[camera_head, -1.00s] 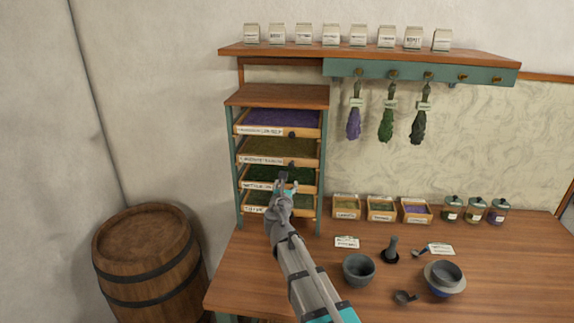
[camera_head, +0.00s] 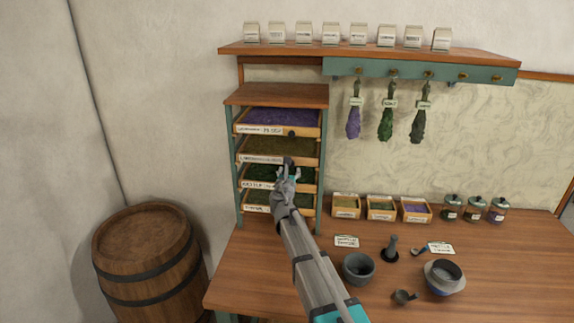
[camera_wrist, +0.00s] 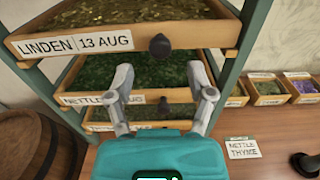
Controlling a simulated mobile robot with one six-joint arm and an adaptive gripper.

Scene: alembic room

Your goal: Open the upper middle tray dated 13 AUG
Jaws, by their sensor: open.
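The tray labelled LINDEN 13 AUG (camera_wrist: 125,38) is second from the top in the rack, holding olive-green dried herb; it also shows in the head view (camera_head: 262,159). Its dark round knob (camera_wrist: 160,46) is at the middle of its front in the wrist view. The tray appears pushed in level with the others. My gripper (camera_wrist: 163,84) is open and empty, its two fingers apart, pointing at the rack below the knob and not touching it. In the head view my gripper (camera_head: 287,173) partly covers the nettle tray front.
The purple-filled tray (camera_head: 262,131) is above, the nettle tray (camera_head: 256,184) and another green-filled tray (camera_head: 258,209) below. Rack posts (camera_head: 321,175) stand at the sides. Small boxes (camera_head: 380,214), a mortar (camera_head: 358,274) and a bowl (camera_head: 444,288) are on the bench; a barrel (camera_head: 150,260) stands left.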

